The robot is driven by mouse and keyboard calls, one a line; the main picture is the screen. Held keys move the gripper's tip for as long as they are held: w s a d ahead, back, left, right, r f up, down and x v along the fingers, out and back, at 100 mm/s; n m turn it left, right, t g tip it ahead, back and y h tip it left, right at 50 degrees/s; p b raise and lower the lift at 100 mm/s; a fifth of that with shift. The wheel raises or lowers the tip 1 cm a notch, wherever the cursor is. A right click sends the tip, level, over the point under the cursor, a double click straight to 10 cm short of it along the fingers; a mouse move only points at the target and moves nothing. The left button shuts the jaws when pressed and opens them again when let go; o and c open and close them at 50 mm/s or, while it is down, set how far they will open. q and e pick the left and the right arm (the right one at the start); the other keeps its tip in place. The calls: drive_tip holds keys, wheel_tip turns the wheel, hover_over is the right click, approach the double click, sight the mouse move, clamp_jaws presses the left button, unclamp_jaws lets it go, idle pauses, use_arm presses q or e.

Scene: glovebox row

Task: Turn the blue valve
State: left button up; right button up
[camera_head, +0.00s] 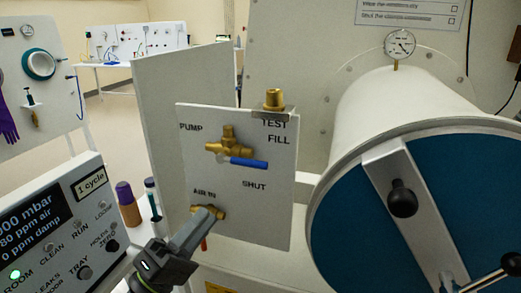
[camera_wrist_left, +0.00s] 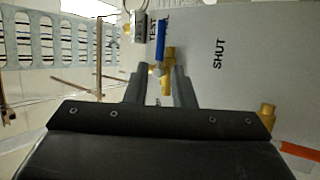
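The blue valve has a brass body (camera_head: 225,143) and a blue lever (camera_head: 248,162) on the upright white panel (camera_head: 265,215). The lever points right, between the words FILL and SHUT. My left gripper (camera_head: 207,222) is in front of the panel's lower left, overlapping the lower brass valve in the head view. In the left wrist view, its two fingers (camera_wrist_left: 158,82) are apart with nothing held. The blue lever (camera_wrist_left: 160,34) and brass body (camera_wrist_left: 168,66) show just beyond the fingertips there. I cannot tell whether they touch. My right gripper is not in view.
A lower valve at AIR IN has an orange-red lever (camera_head: 204,244). A brass fitting (camera_head: 274,99) sits on a bracket at the panel's top. A round blue door (camera_head: 345,235) stands right, a display box (camera_head: 50,235) left. Bottles (camera_head: 128,205) stand beside the box.

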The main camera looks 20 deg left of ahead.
sight(248, 166)
use_arm(q)
drive_tip(key=p+x, duration=0.8)
drive_tip(key=x, duration=0.7)
drive_tip(key=shift+p, duration=0.3)
drive_tip(key=shift+w+d+r, duration=0.2)
drive_tip(key=shift+w, duration=0.35)
clamp_jaws()
